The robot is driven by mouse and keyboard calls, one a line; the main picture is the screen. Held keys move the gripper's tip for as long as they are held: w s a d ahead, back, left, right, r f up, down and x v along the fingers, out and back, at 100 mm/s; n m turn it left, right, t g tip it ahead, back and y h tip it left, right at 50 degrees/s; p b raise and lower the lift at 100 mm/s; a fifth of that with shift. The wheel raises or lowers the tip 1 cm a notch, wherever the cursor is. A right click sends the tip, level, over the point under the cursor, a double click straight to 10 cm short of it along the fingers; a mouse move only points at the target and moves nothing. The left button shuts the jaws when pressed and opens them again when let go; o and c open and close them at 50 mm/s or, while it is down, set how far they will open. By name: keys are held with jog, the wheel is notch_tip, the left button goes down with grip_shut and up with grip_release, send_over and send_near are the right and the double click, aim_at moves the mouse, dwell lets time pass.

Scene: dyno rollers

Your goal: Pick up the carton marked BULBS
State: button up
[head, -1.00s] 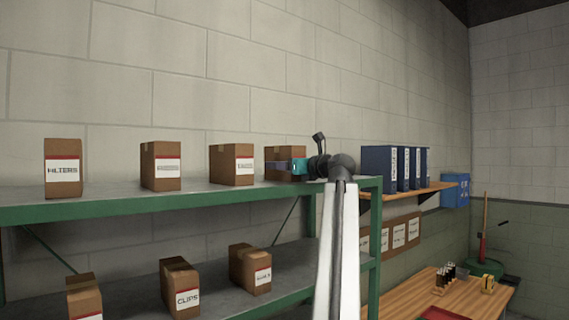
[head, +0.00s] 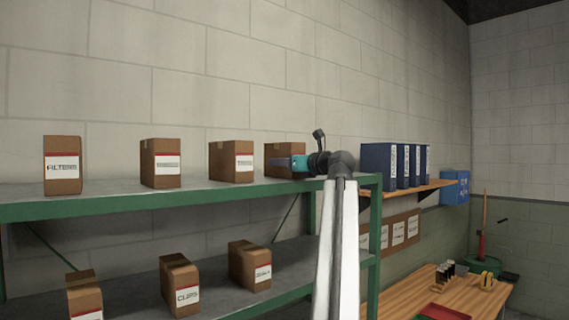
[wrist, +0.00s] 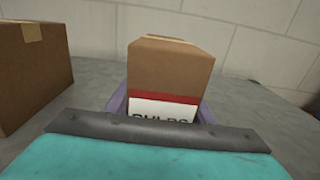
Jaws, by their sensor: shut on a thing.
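The carton marked BULBS (wrist: 170,75) is brown, with a red-striped white label, and stands upright in the wrist view. My gripper (wrist: 161,106) is shut on it, with a purple finger along each side; the teal and grey palm hides the label's lower part. In the head view the carton (head: 285,147) is the rightmost on the top shelf, and my gripper (head: 280,161) reaches it from the right. Its base appears at shelf level; I cannot tell whether it touches the shelf.
Another carton (head: 231,160) stands just left of it; its side shows in the wrist view (wrist: 30,70). More cartons stand on the green-edged shelves (head: 110,207). Blue binders (head: 378,166) stand to the right on a wooden shelf. The block wall is behind.

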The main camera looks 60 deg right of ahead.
aim_at(284, 151)
jog(key=shift+r, duration=0.15)
jog(key=shift+r+b, duration=0.95)
jog(key=shift+r, duration=0.65)
jog(key=s+a+r+b, duration=0.1)
jog(key=s+a+b, duration=0.1)
jog(key=s+a, duration=0.7)
jog(key=shift+s+r, duration=0.25)
jog(key=shift+s, duration=1.85)
